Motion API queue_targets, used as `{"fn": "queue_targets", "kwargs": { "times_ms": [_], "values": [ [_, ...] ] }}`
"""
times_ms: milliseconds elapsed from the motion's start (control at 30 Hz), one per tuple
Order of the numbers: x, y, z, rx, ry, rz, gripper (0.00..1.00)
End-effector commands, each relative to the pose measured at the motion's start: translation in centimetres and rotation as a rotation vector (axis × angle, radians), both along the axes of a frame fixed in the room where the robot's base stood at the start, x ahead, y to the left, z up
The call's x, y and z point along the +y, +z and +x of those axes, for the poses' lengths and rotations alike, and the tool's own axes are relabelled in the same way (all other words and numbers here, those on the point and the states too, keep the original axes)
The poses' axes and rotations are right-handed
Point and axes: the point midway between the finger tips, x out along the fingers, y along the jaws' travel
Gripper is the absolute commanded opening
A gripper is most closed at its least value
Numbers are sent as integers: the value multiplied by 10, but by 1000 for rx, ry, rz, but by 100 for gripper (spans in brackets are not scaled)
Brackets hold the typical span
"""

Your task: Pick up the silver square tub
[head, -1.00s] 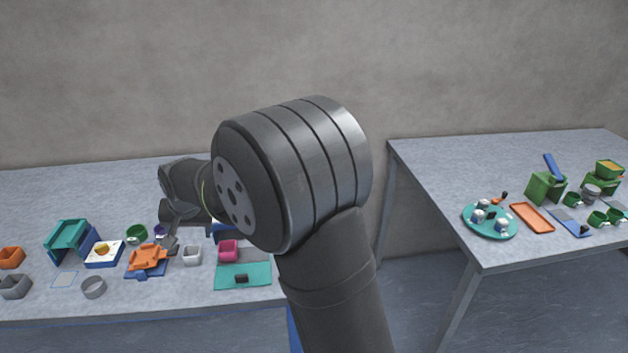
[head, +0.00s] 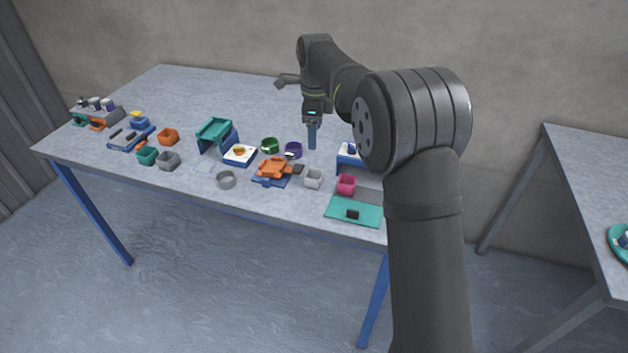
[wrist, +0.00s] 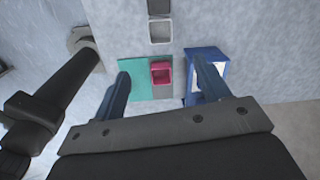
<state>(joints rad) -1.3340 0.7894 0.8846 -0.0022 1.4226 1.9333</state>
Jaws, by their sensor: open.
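The silver square tub (head: 313,179) is a small, light grey, open-topped tub on the left table in the head view. It stands between an orange piece (head: 272,168) and a pink tub (head: 346,184).
A teal board (head: 352,211) lies in front of the pink tub. A blue-and-white stand (head: 349,154) is behind it, partly hidden by my arm. A purple ring-shaped cup (head: 293,150), green cup (head: 269,145) and grey round dish (head: 226,180) are nearby. The table's back left is clear.

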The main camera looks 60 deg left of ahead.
Motion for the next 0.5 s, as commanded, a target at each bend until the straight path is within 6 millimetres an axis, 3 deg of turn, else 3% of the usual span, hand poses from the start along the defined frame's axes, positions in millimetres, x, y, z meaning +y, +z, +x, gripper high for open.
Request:
{"fn": "queue_targets", "kwargs": {
  "times_ms": [267, 500],
  "values": [
    [3, 2, 1, 17, -186, -44, 69],
    [2, -42, 1, 18, -188, -47, 69]
  ]
}}
